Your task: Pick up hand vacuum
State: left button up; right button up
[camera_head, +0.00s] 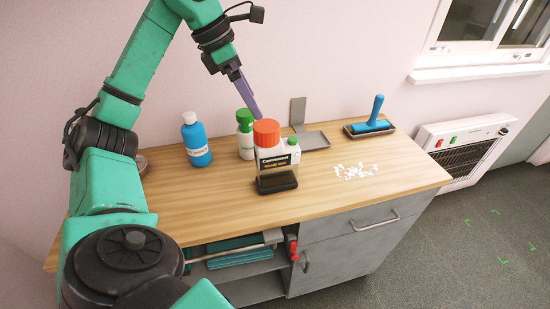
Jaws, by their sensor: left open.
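My left gripper (255,110) has purple fingers pointing down, in front of the wall near the bottle tops. It is open, with nothing seen in it, well left of the blue-handled tool. My right gripper is not in view.
A blue bottle (196,142), a green-capped white bottle (245,142) and an orange-capped container (267,133) stand near the gripper. A grey dustpan (315,141) lies behind. White bits (355,172) lie at right. The front left worktop is clear.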

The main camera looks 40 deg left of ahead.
aim_at(266, 126)
pick_arm(q)
jog(key=x, duration=0.2)
jog(key=b+x, duration=0.1)
jog(key=x, duration=0.1)
jog(key=b+x, duration=0.1)
jog(key=x, duration=0.2)
jog(key=shift+s+d+f, duration=0.1)
jog(key=shift+s+d, duration=0.05)
jog(key=shift+d, duration=0.3)
jog(key=x, duration=0.6)
jog(key=shift+w+d+f, duration=0.1)
jog(key=shift+w+f, duration=0.2)
jog(key=c, duration=1.5)
jog(key=shift+r, duration=0.1)
grip_shut()
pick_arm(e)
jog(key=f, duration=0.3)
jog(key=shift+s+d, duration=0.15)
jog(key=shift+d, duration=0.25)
pick_arm(q)
jog(key=shift+r, duration=0.1)
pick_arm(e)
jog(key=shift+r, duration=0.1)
